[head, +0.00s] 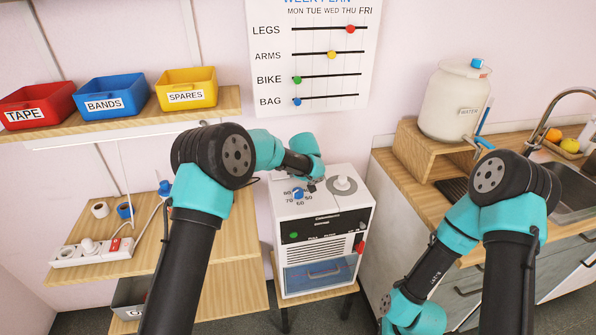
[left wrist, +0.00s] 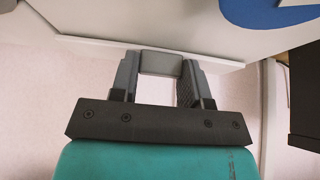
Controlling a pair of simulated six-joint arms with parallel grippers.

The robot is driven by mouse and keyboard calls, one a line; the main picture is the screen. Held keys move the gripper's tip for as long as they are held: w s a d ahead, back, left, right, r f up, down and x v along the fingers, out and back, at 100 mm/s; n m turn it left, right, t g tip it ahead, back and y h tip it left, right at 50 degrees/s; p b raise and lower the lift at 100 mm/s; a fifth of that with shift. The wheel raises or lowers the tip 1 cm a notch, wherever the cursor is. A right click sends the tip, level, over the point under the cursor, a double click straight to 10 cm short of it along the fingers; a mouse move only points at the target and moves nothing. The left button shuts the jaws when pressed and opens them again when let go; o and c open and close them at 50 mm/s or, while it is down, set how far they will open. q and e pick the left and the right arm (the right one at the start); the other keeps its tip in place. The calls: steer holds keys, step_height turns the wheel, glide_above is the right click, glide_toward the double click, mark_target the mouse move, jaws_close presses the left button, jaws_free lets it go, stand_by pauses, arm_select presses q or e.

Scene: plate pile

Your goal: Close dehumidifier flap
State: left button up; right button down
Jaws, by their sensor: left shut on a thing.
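The white dehumidifier (head: 350,215) stands on a small wooden stand, with its top, dark control strip and blue-tinted front tank (head: 320,274) showing. In the left wrist view, the gripper (left wrist: 160,75) is shut on a small grey tab (left wrist: 160,66) at the edge of a white panel (left wrist: 200,35). I cannot tell clearly whether this panel is the flap. My right gripper is out of view below the head view.
Shelves with bins and a power strip (head: 90,252) are at left. A counter with a water jug (head: 455,100) and sink is at right.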

arm_select(q)
steer(key=o, duration=0.9)
steer(key=shift+s, duration=0.1)
steer(key=v, duration=1.7)
steer(key=shift+r, duration=0.2)
steer(key=shift+a, duration=0.1)
